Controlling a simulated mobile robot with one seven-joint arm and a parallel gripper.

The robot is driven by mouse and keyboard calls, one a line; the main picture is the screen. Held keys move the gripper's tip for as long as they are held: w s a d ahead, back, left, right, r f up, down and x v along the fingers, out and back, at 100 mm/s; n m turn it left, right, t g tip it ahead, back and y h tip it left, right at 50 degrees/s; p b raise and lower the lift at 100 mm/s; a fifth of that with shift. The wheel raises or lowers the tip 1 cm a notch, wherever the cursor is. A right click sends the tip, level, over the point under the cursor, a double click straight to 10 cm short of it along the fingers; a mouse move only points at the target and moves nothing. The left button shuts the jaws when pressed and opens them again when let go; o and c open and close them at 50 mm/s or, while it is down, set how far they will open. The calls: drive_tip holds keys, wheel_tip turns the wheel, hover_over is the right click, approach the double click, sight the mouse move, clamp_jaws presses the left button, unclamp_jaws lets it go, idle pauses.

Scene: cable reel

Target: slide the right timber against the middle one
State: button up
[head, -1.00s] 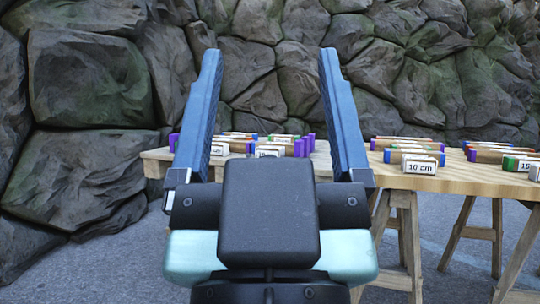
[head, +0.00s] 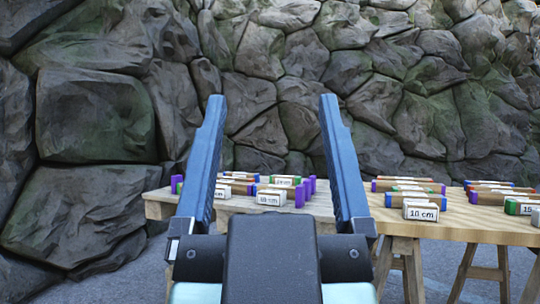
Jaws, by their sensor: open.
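My gripper (head: 272,98) is open and empty. Its two blue fingers stand upright and wide apart, in front of the table in the picture. Behind it, brown timber pieces with coloured ends lie on the table in clusters: a left one seen between the fingers (head: 238,188), a middle one (head: 408,187) and a right one (head: 490,198). I cannot tell which single pieces are the middle and right timbers of the task. The fingers touch none of them in view. The left finger hides part of the left cluster.
The wooden table (head: 345,207) stands on trestle legs (head: 410,268). Small white labels stand in front of the timbers, one reading 10 cm (head: 421,211). Purple posts (head: 300,194) stand by the left cluster. A rock wall (head: 300,60) rises behind. Bare tabletop shows between clusters.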

wheel_tip(320, 180, up, 65)
drive_tip(key=p, duration=6.2)
drive_tip(key=shift+f, duration=0.2)
drive_tip(key=shift+c, duration=0.2)
